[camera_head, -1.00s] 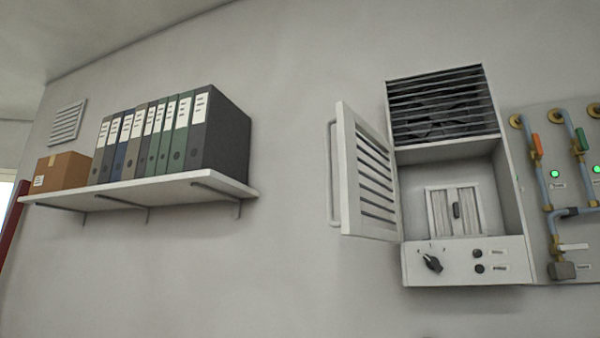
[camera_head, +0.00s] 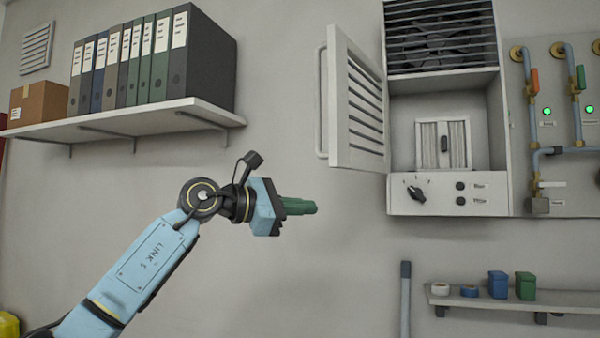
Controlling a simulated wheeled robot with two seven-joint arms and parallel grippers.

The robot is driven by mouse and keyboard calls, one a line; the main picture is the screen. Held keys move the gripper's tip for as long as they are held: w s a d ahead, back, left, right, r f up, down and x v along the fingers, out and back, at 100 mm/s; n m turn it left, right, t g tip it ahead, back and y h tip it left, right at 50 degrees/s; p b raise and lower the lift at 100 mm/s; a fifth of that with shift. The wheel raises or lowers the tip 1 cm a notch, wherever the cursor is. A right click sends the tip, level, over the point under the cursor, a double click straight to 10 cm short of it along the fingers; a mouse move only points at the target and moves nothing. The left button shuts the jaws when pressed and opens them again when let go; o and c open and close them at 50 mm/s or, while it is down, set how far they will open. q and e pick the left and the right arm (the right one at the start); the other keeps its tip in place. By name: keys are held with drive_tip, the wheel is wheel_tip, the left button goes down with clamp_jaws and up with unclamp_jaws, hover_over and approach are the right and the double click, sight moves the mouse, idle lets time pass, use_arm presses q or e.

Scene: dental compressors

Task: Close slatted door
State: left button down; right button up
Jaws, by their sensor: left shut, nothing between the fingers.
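The white slatted door (camera_head: 358,100) stands open, swung out to the left of the wall cabinet (camera_head: 447,201). Its long handle (camera_head: 322,103) runs along the door's left edge. The cabinet's inside shows a small pale panel with a dark knob. My left gripper (camera_head: 314,207) is below and left of the door, apart from it. Its green fingers point right and are shut with nothing between them. My right gripper is not in view.
A shelf (camera_head: 120,122) with several binders and a cardboard box (camera_head: 40,103) is at the left. Valves and pipes (camera_head: 560,120) flank the cabinet at the right. A low shelf (camera_head: 510,298) holds tape rolls and small containers. The wall between is clear.

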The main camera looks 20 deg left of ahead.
use_arm(q)
drive_tip(key=s+a+r+m+t+y, duration=0.25)
drive_tip(key=s+r, duration=0.35)
drive_tip(key=r, duration=0.4)
drive_tip(key=s+a+r+m+t+y, duration=0.25)
drive_tip(key=s+a+r+y, duration=0.2)
drive_tip(key=r, duration=0.45)
drive_tip(key=w+d+p, duration=0.4)
drive_tip(key=w+d, duration=0.3)
drive_tip(key=w, duration=0.1)
drive_tip(key=shift+d+r+h, duration=0.2)
drive_tip(key=shift+r+h, duration=0.1)
drive_tip(key=shift+h, duration=0.1)
drive_tip(key=shift+s+d, duration=0.1)
drive_tip(key=shift+s, duration=0.05)
